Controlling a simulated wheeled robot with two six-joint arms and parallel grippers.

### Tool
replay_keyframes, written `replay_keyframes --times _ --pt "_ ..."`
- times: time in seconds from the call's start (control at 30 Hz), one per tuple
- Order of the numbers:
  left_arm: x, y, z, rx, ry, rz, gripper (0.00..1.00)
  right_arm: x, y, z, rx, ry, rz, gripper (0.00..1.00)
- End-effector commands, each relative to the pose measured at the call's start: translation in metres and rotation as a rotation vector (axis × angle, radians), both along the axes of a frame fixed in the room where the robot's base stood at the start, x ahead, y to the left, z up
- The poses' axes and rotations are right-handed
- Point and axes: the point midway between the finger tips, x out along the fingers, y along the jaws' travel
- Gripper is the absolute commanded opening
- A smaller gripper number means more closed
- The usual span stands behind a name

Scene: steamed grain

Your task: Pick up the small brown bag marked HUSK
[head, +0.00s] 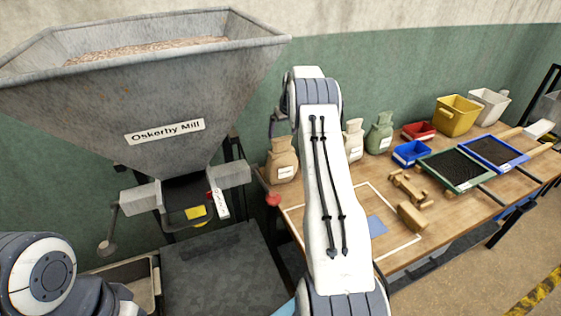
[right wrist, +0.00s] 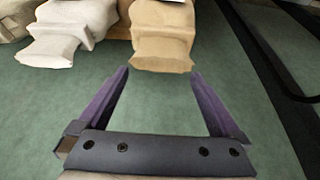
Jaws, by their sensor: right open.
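A small brown bag (head: 282,160) with a white label stands upright on the wooden table, at its left end in the head view. The label is too small to read. In the right wrist view, which is upside down, the brown bag (right wrist: 162,32) has its tied top pointing toward my right gripper (right wrist: 160,73). This gripper is open and empty, with its two purple-sided fingers spread and the bag's top close beyond the gap between the tips. In the head view my right arm hides most of this gripper. My left gripper is out of view.
A white bag (head: 353,141) and a green bag (head: 379,133) stand to the right. The grey mill hopper (head: 140,100) is at left. Blue bin (head: 411,154), red bin (head: 419,131), trays and wooden pieces occupy the table. A green wall (right wrist: 60,110) is close behind the bags.

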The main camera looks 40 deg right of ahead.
Motion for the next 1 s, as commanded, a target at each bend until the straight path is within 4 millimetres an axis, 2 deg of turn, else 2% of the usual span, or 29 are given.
replay_keyframes --times 0.17,0.3,0.43,0.77,0.8,0.87,1.0 --pt "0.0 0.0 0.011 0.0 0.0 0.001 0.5 0.003 0.001 -0.013 0.003 0.002 0.001 1.0" --pt "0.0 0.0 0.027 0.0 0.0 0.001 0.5 0.005 0.002 -0.035 0.003 0.004 0.001 1.0" --pt "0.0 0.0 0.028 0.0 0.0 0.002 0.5 0.012 -0.001 -0.049 0.001 0.001 0.001 1.0" --pt "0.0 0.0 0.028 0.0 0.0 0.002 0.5 0.014 -0.002 -0.055 -0.001 -0.001 0.001 1.0" --pt "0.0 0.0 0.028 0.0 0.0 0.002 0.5 0.013 -0.002 -0.055 0.0 0.0 0.001 0.85" --pt "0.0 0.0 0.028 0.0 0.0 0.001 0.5 0.013 -0.002 -0.055 0.0 0.0 0.001 0.62" --pt "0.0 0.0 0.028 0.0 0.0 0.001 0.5 0.013 -0.002 -0.055 0.0 0.0 0.001 0.08"
